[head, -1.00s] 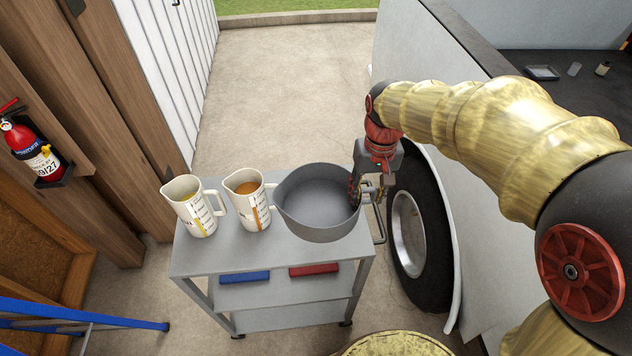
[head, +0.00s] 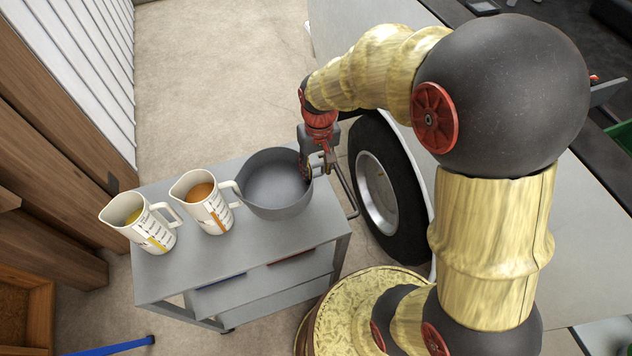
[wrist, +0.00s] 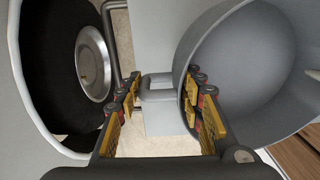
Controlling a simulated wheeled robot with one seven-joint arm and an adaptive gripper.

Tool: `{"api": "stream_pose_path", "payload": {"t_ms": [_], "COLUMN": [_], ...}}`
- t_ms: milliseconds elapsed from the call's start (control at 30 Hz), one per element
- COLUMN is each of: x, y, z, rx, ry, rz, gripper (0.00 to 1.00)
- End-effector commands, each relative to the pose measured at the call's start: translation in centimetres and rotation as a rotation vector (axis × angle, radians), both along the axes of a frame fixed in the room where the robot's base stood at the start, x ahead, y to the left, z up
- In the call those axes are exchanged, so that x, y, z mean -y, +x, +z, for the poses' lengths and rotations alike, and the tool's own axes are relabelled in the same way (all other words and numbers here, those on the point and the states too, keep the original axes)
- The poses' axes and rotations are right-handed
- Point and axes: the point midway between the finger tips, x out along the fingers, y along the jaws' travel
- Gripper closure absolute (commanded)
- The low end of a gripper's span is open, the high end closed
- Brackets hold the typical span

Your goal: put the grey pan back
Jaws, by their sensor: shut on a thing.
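The grey pan (head: 268,190) is upright at the right end of the grey cart's top (head: 215,258). I cannot tell whether it rests on the top or is just above it. My gripper (head: 322,166) is at the pan's right side, shut on it. In the wrist view, the pan (wrist: 240,90) fills the right side, with its hollow visible. My gripper's fingers (wrist: 160,95) stand either side of a small grey part beside the pan wall. The exact hold is partly hidden by the fingers.
Two measuring jugs, one with orange contents (head: 207,208) and one with yellow (head: 140,226), stand left of the pan; the orange one is close against it. A vehicle wheel (head: 385,190) is right of the cart. Wooden panels (head: 50,150) stand at left.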

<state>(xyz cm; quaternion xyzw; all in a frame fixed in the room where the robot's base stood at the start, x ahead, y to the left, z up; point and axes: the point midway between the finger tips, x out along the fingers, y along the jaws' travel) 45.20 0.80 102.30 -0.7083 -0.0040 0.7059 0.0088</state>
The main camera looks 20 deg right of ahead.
Motion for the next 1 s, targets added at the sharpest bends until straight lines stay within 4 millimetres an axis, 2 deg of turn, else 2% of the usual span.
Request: {"api": "stream_pose_path", "payload": {"t_ms": [67,267,533,933,967,1000], "x": [0.0,0.0,0.0,0.0,0.0,0.0], "y": [0.0,0.0,0.0,0.1,0.0,0.0], "z": [-1.0,-2.0,-5.7,-6.3,-6.3,-6.3], "rx": [-0.001,0.0,-0.001,0.001,0.001,0.001], "ry": [0.0,0.0,0.0,0.0,0.0,0.0], "rz": [0.0,0.0,0.0,0.0,0.0,0.0], "gripper": [1.0,1.0,1.0,1.0,0.62,0.6]}}
